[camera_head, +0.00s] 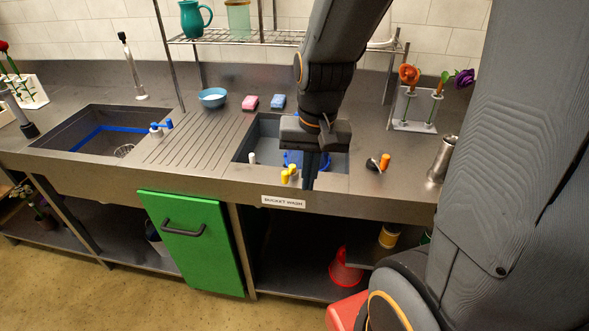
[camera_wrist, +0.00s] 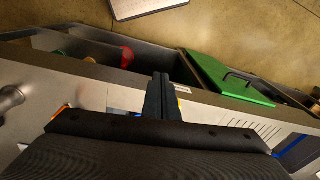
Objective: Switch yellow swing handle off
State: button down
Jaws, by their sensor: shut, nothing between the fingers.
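The yellow swing handle (camera_head: 285,176) sits on the front rim of the right-hand basin, just above the label on the counter's front edge. My gripper (camera_head: 310,184) points down just right of the handle, with its fingers shut and empty. A small gap seems to lie between them, but I cannot tell for sure whether they touch.
An orange-handled fitting (camera_head: 384,161) stands right of the basin (camera_head: 243,150). A white knob (camera_head: 252,158) is at its left, and a blue-handled fitting (camera_head: 160,128) stands by the left sink. A flower rack (camera_head: 413,108) and metal vase (camera_head: 442,160) are at right.

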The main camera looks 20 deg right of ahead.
jog(key=w+d+r+m+y, duration=0.2)
jog(key=w+d+r+m, duration=0.3)
jog(key=m, duration=1.1)
jog(key=w+d, duration=0.2)
jog(key=w, duration=0.1)
jog(key=shift+d+g, duration=0.15)
jog(key=shift+g, duration=0.15)
jog(key=p+x, duration=0.1)
jog(key=x, duration=0.8)
jog(key=shift+a+f, duration=0.2)
jog(key=shift+w+a+f+p, duration=0.15)
jog(key=shift+a+p, duration=0.15)
jog(key=shift+a, duration=0.35)
jog(key=shift+w+a+p, duration=0.2)
jog(key=shift+a+p, duration=0.15)
jog(key=shift+a, duration=0.3)
jog(key=shift+w+a+f+p, duration=0.15)
jog(key=shift+a+p, duration=0.15)
jog(key=shift+a, duration=0.35)
jog(key=shift+r+m, duration=0.15)
jog(key=shift+m, duration=0.15)
